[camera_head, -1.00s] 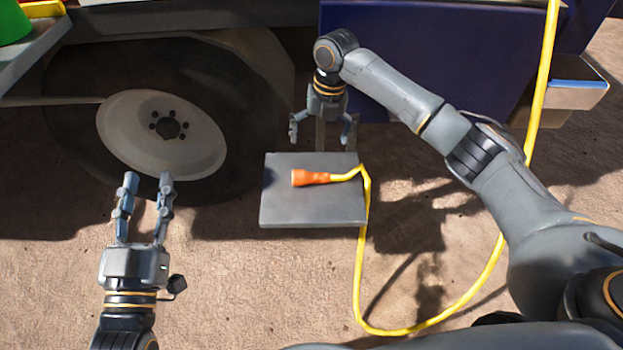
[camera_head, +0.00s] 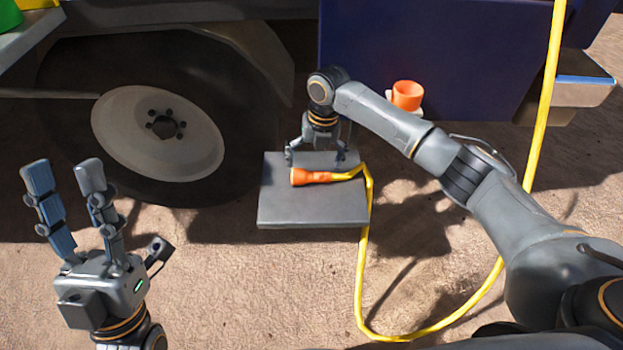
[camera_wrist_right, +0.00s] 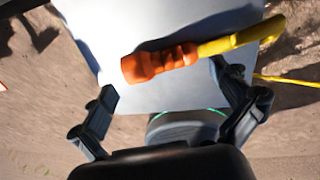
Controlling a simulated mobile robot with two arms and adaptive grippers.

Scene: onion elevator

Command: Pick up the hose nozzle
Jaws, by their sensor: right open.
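The orange hose nozzle (camera_head: 312,177) lies on a grey square plate (camera_head: 312,212), its yellow hose (camera_head: 362,262) leading off to the right and down to the ground. My right gripper (camera_head: 322,158) is open just behind the nozzle, over the plate's far edge. In the right wrist view the nozzle (camera_wrist_right: 158,63) lies crosswise ahead of the two spread fingers (camera_wrist_right: 170,85), with nothing held between them. My left gripper (camera_head: 62,175) is open and empty at the lower left, in front of the wheel, well away from the nozzle.
A large wheel (camera_head: 163,130) stands at the left beside a dark blue panel (camera_head: 470,70). An orange cup-like part (camera_head: 407,95) is on the panel, behind my right arm. The yellow hose loops over the ground and rises at the right. The ground between left gripper and plate is clear.

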